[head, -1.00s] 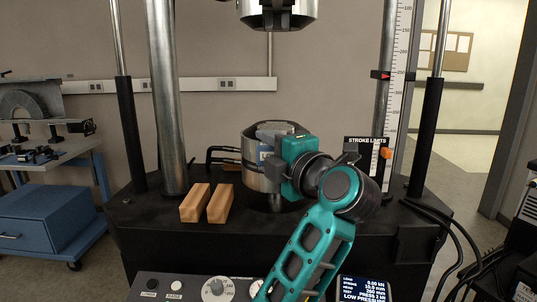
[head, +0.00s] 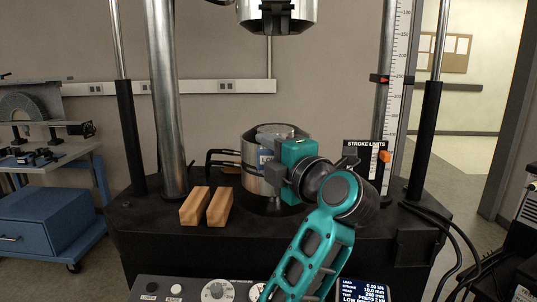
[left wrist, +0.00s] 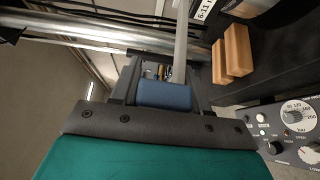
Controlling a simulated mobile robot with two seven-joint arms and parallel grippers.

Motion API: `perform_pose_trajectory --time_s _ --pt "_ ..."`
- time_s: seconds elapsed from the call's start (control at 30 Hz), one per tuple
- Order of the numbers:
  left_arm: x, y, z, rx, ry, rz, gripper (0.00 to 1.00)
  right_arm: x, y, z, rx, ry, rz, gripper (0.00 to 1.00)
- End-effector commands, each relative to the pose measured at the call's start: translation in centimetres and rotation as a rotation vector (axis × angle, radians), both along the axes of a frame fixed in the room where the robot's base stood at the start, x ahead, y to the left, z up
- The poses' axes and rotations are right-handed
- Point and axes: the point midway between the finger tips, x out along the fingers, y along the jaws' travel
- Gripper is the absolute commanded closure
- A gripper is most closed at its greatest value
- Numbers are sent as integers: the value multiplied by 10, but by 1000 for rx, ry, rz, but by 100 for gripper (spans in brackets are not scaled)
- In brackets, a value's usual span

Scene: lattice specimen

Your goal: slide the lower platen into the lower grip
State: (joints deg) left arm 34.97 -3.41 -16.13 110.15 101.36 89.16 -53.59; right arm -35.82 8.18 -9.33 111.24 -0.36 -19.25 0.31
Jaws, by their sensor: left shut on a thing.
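The lower grip (head: 254,182) is a shiny metal cylinder in the middle of the machine's black base. My left gripper (head: 274,160) reaches in from the right side of the grip, its fingers largely hidden by its own teal body. A grey piece, apparently the lower platen (head: 274,131), shows at the grip's top opening beside the gripper. In the left wrist view, my left gripper (left wrist: 163,85) is shut on a blue block with a pale grey bar rising from it. How deep the piece sits in the grip cannot be told. My right gripper is not in view.
Two wooden blocks (head: 208,206) stand left of the lower grip. The upper grip (head: 277,14) hangs above with open space between. A thick column (head: 166,100) rises at left. A stroke limits sign (head: 360,150) and scale stand at right. A control panel (head: 200,290) lies in front.

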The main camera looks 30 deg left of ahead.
Motion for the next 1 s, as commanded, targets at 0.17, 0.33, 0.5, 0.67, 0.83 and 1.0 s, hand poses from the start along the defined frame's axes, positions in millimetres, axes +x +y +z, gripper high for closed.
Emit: perform_pose_trajectory --time_s 0.17,0.33,0.5,0.67,0.83,1.0 --pt "7 4 6 6 -13 -1 100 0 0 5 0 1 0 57" --pt "14 9 6 5 -15 -2 100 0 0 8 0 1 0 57" --pt "21 13 6 6 -14 -1 100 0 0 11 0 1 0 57" --pt "26 16 6 5 -15 -2 100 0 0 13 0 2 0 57" --pt "27 17 5 5 -15 -2 100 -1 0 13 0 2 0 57" --pt "27 17 5 5 -15 -2 100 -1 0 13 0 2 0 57"
